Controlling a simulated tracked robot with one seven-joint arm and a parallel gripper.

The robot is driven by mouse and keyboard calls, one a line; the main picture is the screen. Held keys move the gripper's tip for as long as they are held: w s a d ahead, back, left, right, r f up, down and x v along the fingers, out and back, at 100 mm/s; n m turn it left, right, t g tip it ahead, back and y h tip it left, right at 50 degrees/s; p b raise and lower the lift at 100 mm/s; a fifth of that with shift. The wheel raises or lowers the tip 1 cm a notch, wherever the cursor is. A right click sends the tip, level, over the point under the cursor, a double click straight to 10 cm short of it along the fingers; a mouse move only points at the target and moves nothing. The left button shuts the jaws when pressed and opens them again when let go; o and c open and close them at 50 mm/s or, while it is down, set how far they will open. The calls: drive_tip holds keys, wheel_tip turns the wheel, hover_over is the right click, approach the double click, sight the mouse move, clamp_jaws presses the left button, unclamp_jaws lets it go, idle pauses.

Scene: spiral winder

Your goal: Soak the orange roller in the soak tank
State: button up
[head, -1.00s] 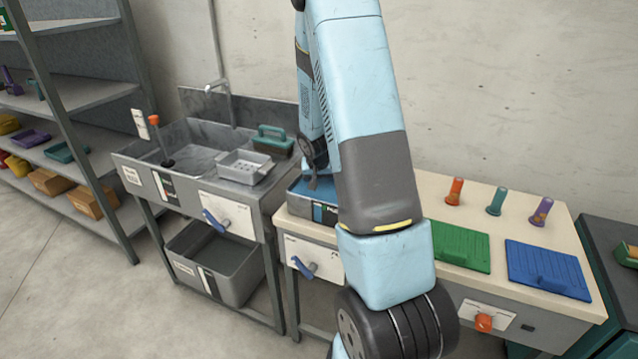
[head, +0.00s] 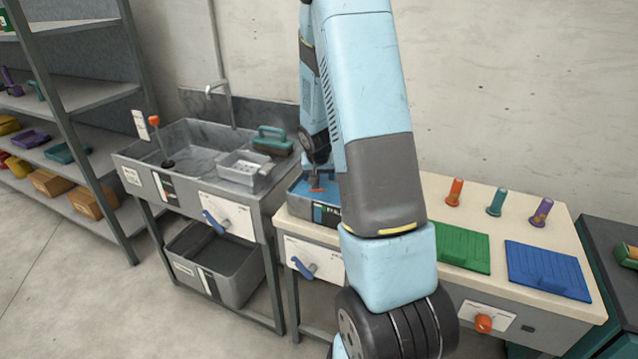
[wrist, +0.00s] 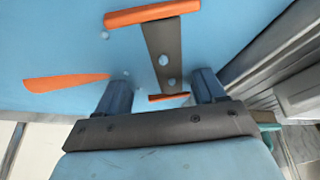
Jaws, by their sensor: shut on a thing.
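The soak tank (head: 302,207) is a blue-grey tray set in the left end of the cream-topped bench, filled with blue liquid. In the wrist view my gripper (wrist: 161,88) points down into the blue liquid, its two dark blue fingers apart with an orange end and a grey holed plate between them. It is shut on the orange roller (wrist: 152,13), whose orange parts show as separate pieces at the blue surface. The roller also shows as a small orange strip in the tank in the head view (head: 318,189). How deep it sits is unclear, and my arm hides the tank's right part.
A grey sink (head: 190,145) with a faucet, a perforated basket (head: 243,165) and a green-handled brush stand to the left. Green (head: 462,247) and blue (head: 548,268) trays and several upright coloured handles are to the right. A shelf rack stands far left.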

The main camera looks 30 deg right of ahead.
drive_tip(key=shift+r, duration=4.9)
